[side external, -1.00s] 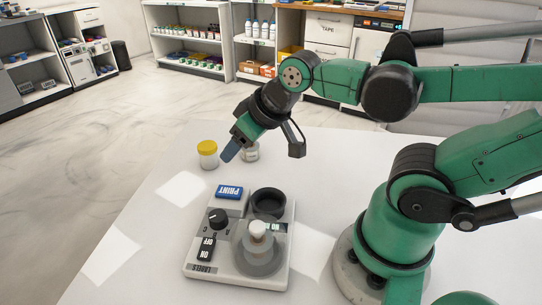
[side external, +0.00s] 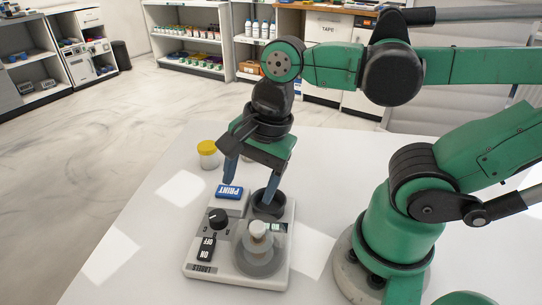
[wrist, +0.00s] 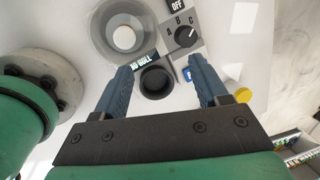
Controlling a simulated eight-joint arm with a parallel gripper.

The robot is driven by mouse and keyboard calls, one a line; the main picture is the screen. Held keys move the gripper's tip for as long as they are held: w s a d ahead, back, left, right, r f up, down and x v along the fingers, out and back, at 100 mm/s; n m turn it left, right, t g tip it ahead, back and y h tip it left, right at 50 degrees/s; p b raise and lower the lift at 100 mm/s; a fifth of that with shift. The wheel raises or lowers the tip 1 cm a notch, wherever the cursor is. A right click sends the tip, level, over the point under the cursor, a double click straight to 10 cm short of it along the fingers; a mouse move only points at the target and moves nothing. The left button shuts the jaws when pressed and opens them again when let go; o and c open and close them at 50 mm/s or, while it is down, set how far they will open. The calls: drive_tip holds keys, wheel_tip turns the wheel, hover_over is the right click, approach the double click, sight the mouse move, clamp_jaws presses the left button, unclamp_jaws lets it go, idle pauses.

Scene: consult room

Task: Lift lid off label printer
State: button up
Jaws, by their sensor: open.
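The label printer (side external: 215,265) is a light grey panel on the white table, with a blue PRINT button (side external: 229,192), a black dial (side external: 218,218) and an ON/OFF switch (side external: 206,248). Its lid (side external: 258,262) is a translucent grey dome with a pale knob (side external: 258,229), seated at the front right. In the wrist view the knob (wrist: 124,38) shows near the top. A dark round cup (side external: 268,203) sits behind the lid. My gripper (side external: 250,190) is open and empty above the printer's back end, behind the lid. In the wrist view the cup (wrist: 157,83) lies between its fingers (wrist: 160,80).
A yellow-capped jar (side external: 208,154) stands behind the printer on the table (side external: 140,230). A second jar seen earlier is now mostly hidden behind my gripper. The table left of the printer is clear. Shelves stand far back.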

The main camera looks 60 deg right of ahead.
sight(257, 225)
drive_tip(key=s+m, duration=0.1)
drive_tip(key=m, duration=0.1)
drive_tip(key=s+a+m+g, duration=0.1)
drive_tip(key=m, duration=0.3)
drive_tip(key=shift+s+a+r+g, duration=0.2)
drive_tip(key=shift+s+a+g, duration=0.1)
drive_tip(key=shift+s, duration=0.1)
drive_tip(key=shift+w+a+f, duration=0.1)
drive_tip(key=shift+a+f, duration=0.1)
drive_tip(key=shift+f, duration=1.15)
drive_tip(key=shift+w+a+f, duration=0.1)
drive_tip(key=shift+a+f, duration=0.05)
drive_tip(key=shift+f, duration=1.2)
clamp_jaws()
